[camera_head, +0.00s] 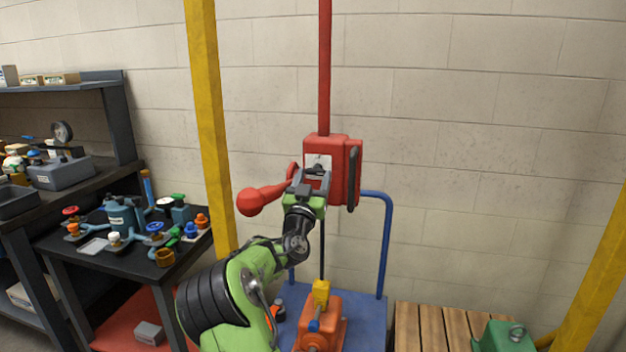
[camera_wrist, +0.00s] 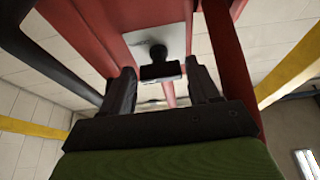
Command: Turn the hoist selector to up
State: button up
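The red hoist box (camera_head: 345,155) hangs on a red vertical pole. Its pale plate (camera_head: 318,160) faces me and carries the black selector, shown clearly in the wrist view (camera_wrist: 160,68) as a round stem with a short crossbar. The crossbar lies roughly level in that view. My gripper (camera_head: 312,182) is right in front of the plate, its fingers pointing at it. In the wrist view the two fingers (camera_wrist: 162,88) are spread, one on each side of the selector, with visible gaps. Any up marking is not legible. The gripper hides much of the selector in the head view.
A red lever with a rounded end (camera_head: 252,202) sticks out left of the box. A black handle (camera_head: 352,180) is on its right side. Below stands an orange motor (camera_head: 320,328) on a blue cart (camera_head: 372,318). A cluttered dark table (camera_head: 75,262) stands left, beyond a yellow post (camera_head: 208,120).

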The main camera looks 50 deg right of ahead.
jog(key=c, duration=0.7)
